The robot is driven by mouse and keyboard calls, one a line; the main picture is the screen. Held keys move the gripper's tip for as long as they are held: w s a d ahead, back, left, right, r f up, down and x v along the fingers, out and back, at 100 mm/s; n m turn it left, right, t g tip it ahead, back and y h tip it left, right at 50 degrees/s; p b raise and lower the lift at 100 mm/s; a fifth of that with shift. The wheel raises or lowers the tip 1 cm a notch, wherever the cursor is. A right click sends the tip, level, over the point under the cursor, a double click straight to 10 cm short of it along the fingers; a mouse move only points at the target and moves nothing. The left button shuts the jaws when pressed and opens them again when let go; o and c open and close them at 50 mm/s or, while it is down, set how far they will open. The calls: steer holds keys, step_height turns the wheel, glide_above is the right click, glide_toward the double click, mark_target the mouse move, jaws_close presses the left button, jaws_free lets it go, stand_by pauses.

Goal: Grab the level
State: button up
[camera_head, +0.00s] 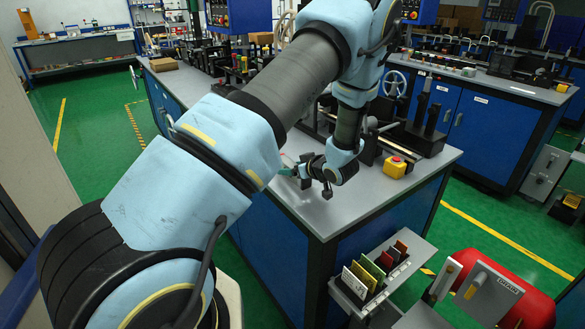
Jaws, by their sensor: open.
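My gripper (305,178) is open, low over the grey top of the near workbench (295,212), close to its front edge. A small teal-green piece (287,171) shows just left of the fingers. It may be the level, but it is too small to tell, and I cannot tell whether it touches the fingers or lies between them. No other thing in view can be clearly made out as a level. My own arm covers much of the left and middle of the view and hides part of the bench.
A yellow box with a red button (396,167) sits on the bench right of my gripper. Dark machine parts (415,135) stand behind it. A rack of coloured plates (375,272) hangs at the bench's near end, with a red rounded object (530,308) farther right. The bench's front corner is bare.

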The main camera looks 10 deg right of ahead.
steer(key=shift+c, duration=0.3)
jaws_close()
stand_by(0.4)
